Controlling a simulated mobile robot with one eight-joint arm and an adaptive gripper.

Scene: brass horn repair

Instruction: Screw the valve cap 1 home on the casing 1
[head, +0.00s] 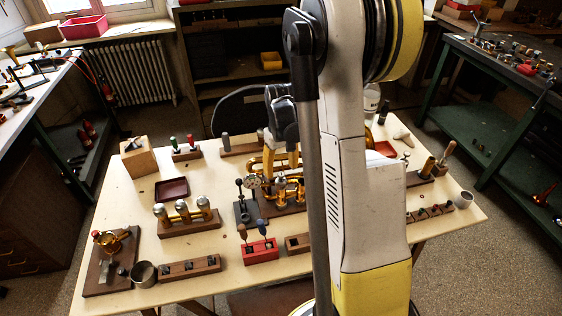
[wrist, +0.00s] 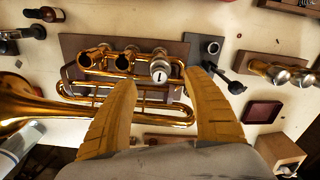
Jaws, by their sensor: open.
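The brass horn lies on a dark stand (wrist: 70,45) in the wrist view, with three upright valve casings in a row. The rightmost casing carries a silver valve cap marked 1 (wrist: 160,71); it sits on the casing top, and I cannot tell how far it is screwed down. The middle casing (wrist: 127,58) and the left casing (wrist: 88,59) have open tops. My gripper (wrist: 165,77) is open, its yellow fingers spread to the left and right of the capped casing, with no clear contact. In the head view my arm hides part of the horn (head: 285,187).
A dark fixture with a black-knobbed lever (wrist: 212,46) stands just right of the capped casing. Farther right are a wooden rack of silver-topped pistons (wrist: 283,75), a dark red tray (wrist: 262,112) and a wooden block (wrist: 281,151). A red tool holder (head: 260,251) stands at the front.

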